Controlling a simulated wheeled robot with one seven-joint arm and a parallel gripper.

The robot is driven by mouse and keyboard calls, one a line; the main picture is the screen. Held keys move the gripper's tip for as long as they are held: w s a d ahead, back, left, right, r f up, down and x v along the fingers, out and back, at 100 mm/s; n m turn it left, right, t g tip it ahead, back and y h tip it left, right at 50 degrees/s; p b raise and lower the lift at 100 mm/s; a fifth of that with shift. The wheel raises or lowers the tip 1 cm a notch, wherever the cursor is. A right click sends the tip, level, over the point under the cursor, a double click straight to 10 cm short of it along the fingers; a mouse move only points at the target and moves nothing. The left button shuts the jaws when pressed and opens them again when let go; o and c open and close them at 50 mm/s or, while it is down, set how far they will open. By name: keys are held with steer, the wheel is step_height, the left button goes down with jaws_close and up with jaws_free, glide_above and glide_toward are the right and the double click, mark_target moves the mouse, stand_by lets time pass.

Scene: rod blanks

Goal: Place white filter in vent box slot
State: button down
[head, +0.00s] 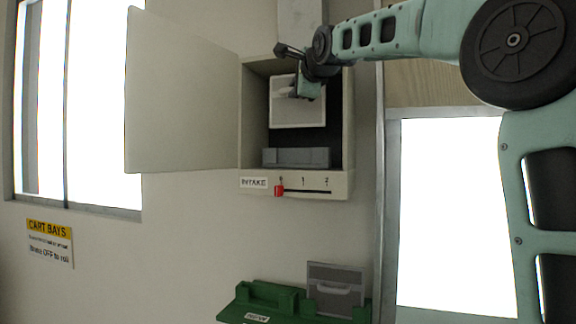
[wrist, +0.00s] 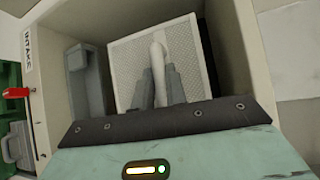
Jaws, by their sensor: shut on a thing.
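The white filter (head: 298,112) is a square panel with a pale frame and a handle. It is inside the open vent box (head: 247,120), above the grey slot block (head: 296,158) at the bottom of the box. In the wrist view the white filter (wrist: 128,66) shows its mesh face, with my gripper (wrist: 158,84) shut on its white handle. In the head view my gripper (head: 300,90) reaches in from the upper right and covers part of the filter. The grey slot block also shows in the wrist view (wrist: 82,66). I cannot tell whether the filter touches it.
The box door (head: 182,95) stands open to the left. A red lever (head: 279,189) sits on the front panel beside the INTAKE label (head: 254,183). Below is a green holder (head: 262,295) with a grey filter (head: 335,290) in it.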

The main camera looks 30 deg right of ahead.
mark_target(294, 126)
steer(key=shift+w+d+f, duration=0.15)
steer(key=shift+w+f, duration=0.3)
steer(key=shift+w, duration=0.15)
step_height(294, 126, down, 4)
steer(key=shift+s+f+p, duration=0.1)
steer(key=shift+f+p, duration=0.15)
steer(key=shift+p, duration=0.35)
steer(key=shift+f, duration=2.25)
steer(key=shift+f+b, duration=0.15)
steer(key=shift+b, duration=0.15)
steer(key=c, duration=1.4)
jaws_free()
